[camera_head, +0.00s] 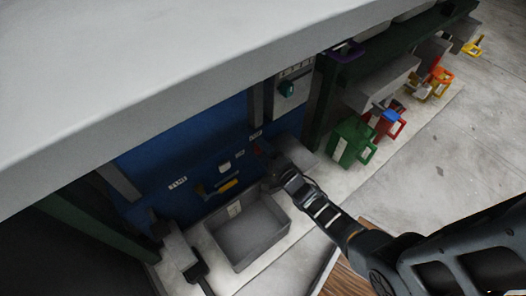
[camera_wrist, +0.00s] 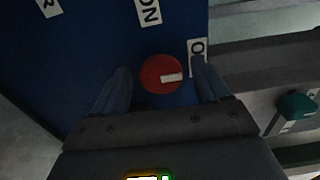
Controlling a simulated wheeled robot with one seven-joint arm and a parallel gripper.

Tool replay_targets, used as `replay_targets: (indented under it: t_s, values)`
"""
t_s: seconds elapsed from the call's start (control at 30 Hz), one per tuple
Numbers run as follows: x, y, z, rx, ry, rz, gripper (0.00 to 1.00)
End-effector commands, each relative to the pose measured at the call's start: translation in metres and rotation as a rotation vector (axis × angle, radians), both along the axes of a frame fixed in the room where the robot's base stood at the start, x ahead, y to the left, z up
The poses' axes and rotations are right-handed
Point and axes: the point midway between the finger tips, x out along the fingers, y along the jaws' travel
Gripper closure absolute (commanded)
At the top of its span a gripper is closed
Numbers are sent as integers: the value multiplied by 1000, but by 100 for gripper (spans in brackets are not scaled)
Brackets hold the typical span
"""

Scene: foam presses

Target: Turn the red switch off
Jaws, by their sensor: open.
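The red switch (camera_wrist: 158,76) is a round red knob on the blue panel, seen in the wrist view. A white mark on it points right, toward a label (camera_wrist: 197,46) whose visible letter is "O"; the rest is hidden by a finger. The "ON" label (camera_wrist: 148,11) is above the knob. My gripper (camera_wrist: 161,68) is open, with one finger on each side of the knob; I cannot tell whether they touch it. In the head view, my gripper (camera_head: 272,162) is at the blue panel and mostly hides the knob.
A teal knob (camera_head: 287,88) is on a grey plate at upper right of the panel. A grey open bin (camera_head: 249,236) stands below. A wide grey top (camera_head: 130,80) overhangs the panel.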

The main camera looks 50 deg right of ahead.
Motion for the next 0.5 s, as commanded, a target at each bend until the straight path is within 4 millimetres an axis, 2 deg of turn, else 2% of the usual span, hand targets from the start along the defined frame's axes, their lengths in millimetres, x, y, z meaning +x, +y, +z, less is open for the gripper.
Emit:
replay_targets:
  t_s: [0.27, 0.5]
  values:
    - [-6, 2, 1, 0, 1, 1, 25]
    - [-42, 12, 1, 1, 3, 1, 25]
